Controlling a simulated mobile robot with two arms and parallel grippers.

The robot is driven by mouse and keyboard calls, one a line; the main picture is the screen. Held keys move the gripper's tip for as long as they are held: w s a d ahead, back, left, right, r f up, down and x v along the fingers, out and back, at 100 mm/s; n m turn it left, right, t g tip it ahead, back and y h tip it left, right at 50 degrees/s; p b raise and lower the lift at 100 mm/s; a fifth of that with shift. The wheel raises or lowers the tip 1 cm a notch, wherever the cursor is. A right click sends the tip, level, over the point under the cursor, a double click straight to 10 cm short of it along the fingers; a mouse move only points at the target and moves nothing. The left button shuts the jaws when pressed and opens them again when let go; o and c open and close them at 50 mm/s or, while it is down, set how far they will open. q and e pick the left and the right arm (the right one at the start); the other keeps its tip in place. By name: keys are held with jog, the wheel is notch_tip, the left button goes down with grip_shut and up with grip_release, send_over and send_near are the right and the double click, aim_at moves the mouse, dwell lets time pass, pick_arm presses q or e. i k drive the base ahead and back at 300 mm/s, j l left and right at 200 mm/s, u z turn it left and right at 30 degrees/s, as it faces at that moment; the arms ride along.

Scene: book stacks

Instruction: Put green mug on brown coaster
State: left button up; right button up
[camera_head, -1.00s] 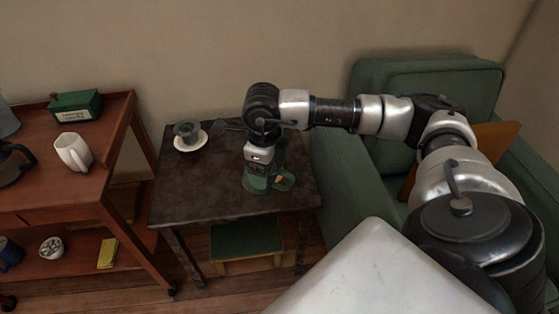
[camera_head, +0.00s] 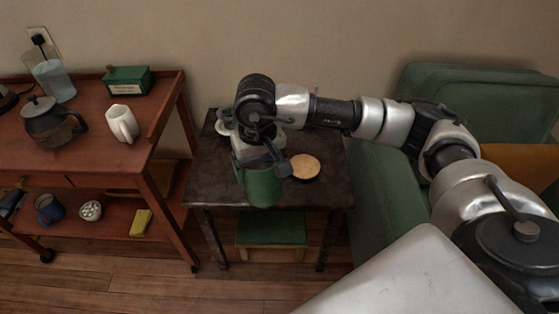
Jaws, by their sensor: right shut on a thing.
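The green mug (camera_head: 263,188) is in my right gripper (camera_head: 262,164), which is shut on it. It hangs over the front part of the dark side table and looks raised above it. The brown coaster (camera_head: 304,168) is a round, light tan disc lying flat on the table. It looks bare, to the right of the mug and a little farther back. A dark gripper part comes close to its left edge in the picture. My left gripper is not in view.
The dark side table (camera_head: 214,183) has a white saucer (camera_head: 222,128) at its back left, partly hidden by my arm. A red-brown cart (camera_head: 88,158) at left carries a white mug (camera_head: 122,124) and a dark pot (camera_head: 52,122). A green armchair (camera_head: 385,205) stands at right.

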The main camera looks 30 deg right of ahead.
aim_at(298, 167)
jog(key=i+z, duration=0.55)
jog(key=z, duration=0.2)
jog(key=i+j+z, duration=0.15)
jog(key=z, duration=0.2)
jog(key=i+j, duration=0.05)
jog(key=i, duration=0.05)
